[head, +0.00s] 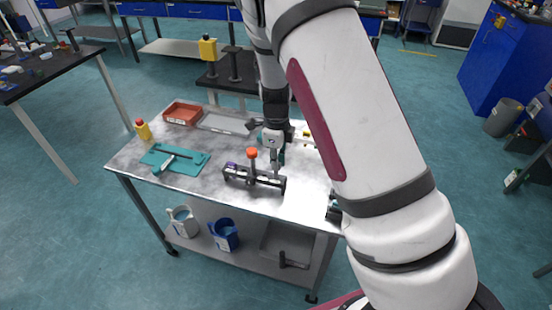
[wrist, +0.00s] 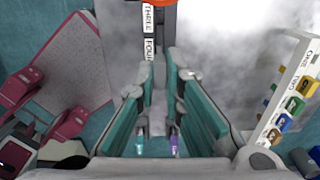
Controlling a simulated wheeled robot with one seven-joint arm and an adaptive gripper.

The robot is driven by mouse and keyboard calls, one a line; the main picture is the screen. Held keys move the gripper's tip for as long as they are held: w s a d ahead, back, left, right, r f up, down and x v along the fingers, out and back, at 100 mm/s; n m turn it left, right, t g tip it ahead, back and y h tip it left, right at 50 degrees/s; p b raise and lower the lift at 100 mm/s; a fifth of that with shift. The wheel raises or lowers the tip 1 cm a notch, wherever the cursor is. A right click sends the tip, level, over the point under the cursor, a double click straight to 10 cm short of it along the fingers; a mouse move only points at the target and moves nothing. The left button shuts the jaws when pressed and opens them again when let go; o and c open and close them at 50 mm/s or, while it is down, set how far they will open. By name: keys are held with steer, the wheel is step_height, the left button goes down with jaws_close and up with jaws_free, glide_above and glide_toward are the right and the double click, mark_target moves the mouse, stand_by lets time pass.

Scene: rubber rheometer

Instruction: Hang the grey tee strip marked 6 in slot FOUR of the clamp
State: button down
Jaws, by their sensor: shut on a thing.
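The dark clamp (head: 240,180) stands on the steel table with an orange-red knob (head: 252,153) on top and a purple piece at its left end. In the wrist view its label strip (wrist: 150,48) reads THREE and FOUR, and FOUR lies just beyond my fingertips. My gripper (head: 276,158) is over the clamp's right end. It also shows in the wrist view (wrist: 160,75), its teal-padded fingers shut on the grey tee strip (wrist: 159,100). The strip's mark is not readable, and I cannot tell whether it touches the slot.
A white rack (wrist: 285,95) labelled ONE and TWO, with coloured tags, stands right of my gripper in the wrist view. A teal board (head: 190,157), yellow bottle (head: 143,131), red tray (head: 182,112) and grey tray (head: 225,123) lie left on the table.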

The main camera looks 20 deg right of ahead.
mark_target(276, 173)
steer(key=shift+f+b, duration=0.8)
steer(key=shift+f, duration=1.45)
steer(key=shift+f, duration=0.1)
steer(key=c, duration=1.6)
jaws_free()
steer(key=shift+r+p, duration=1.2)
steer(key=shift+r, duration=1.85)
